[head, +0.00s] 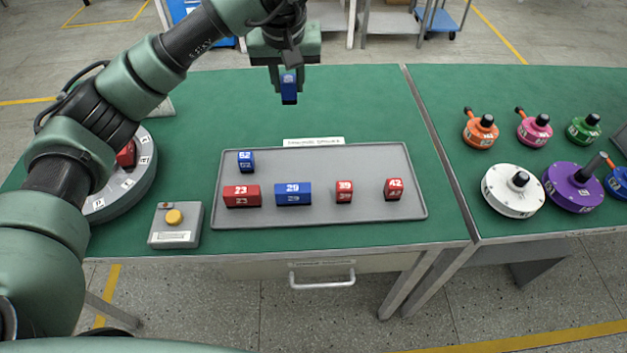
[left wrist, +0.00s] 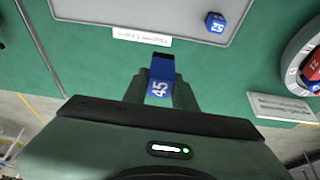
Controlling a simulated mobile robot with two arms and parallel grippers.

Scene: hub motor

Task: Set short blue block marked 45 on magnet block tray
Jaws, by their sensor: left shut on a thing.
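My left gripper (head: 288,84) is shut on the short blue block marked 45 (head: 289,92). It holds the block above the green table, behind the tray's far edge. In the left wrist view the block (left wrist: 161,82) shows its 45 between the fingers of the gripper (left wrist: 161,85). The grey magnet block tray (head: 330,212) lies on the table, with a label at its far edge. On it stand a blue block marked 52 (head: 246,161), a red 23 (head: 241,195), a long blue 29 (head: 293,194), a red 39 (head: 344,191) and a red 42 (head: 394,188). The right gripper is out of view.
A round grey turntable (head: 139,185) with a red block stands at the left, partly behind my arm. A box with a yellow button (head: 174,218) is left of the tray. Coloured hub motors stand on the right table. The tray's back middle and back right are bare.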

